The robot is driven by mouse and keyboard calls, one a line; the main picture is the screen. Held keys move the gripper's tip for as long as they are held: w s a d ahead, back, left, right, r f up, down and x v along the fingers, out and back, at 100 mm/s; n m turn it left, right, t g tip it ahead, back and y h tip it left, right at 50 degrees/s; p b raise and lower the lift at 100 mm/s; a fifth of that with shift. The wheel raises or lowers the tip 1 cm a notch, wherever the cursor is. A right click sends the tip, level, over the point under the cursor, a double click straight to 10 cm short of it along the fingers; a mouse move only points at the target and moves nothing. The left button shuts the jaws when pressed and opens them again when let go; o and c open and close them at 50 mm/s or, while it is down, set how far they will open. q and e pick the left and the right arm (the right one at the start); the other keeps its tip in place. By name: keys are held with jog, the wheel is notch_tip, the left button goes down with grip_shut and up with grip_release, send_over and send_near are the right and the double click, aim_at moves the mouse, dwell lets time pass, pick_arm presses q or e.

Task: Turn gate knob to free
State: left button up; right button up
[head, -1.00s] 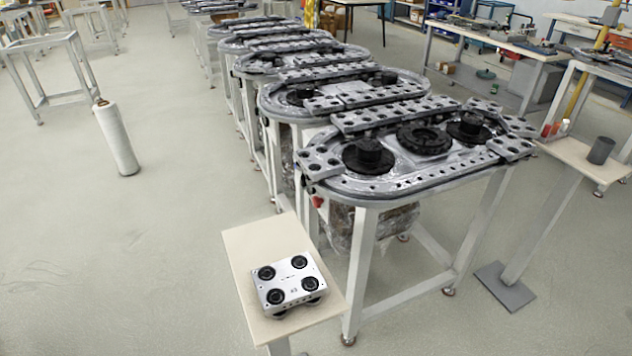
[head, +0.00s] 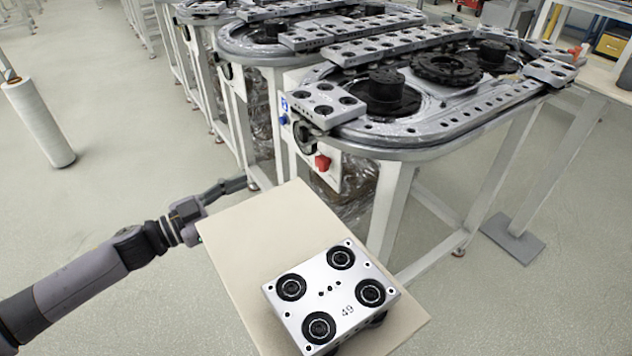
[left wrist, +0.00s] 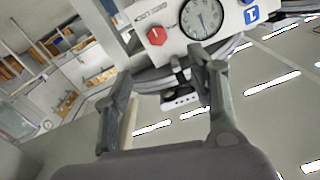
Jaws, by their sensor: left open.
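A red knob (head: 322,162) sits on a white panel under the near end of the closest ring track (head: 420,135). The red knob also shows in the left wrist view (left wrist: 156,36), near the top, beside a round dial (left wrist: 201,18). Any position marks are too small to read. My left gripper (head: 228,188) is left of the panel and lower than the knob, apart from it. In the left wrist view its fingers (left wrist: 166,82) are spread and empty, with the knob beyond them. My right gripper is not in view.
A beige stand (head: 245,235) bears a silver carrier block (head: 345,300) marked 49, close to my left gripper. More ring tracks stand behind. A white roll (head: 38,125) stands on the floor at left. The floor left of the tracks is mostly clear.

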aim_at(318, 165)
pick_arm(q)
jog(key=x, duration=0.8)
jog(key=b+x, duration=0.1)
jog(key=x, duration=0.7)
jog(key=shift+s+d+r, duration=0.1)
jog(key=shift+s+d, duration=0.1)
jog(key=shift+s, duration=0.1)
jog(key=shift+w+d, duration=0.4)
jog(key=shift+d, duration=0.15)
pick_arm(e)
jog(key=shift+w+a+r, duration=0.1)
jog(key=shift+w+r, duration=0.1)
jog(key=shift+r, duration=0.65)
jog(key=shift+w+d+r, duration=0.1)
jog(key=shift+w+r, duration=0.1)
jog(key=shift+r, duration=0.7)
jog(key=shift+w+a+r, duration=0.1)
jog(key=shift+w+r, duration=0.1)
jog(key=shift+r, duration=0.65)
pick_arm(q)
jog(key=c, duration=1.1)
jog(key=shift+c, duration=0.2)
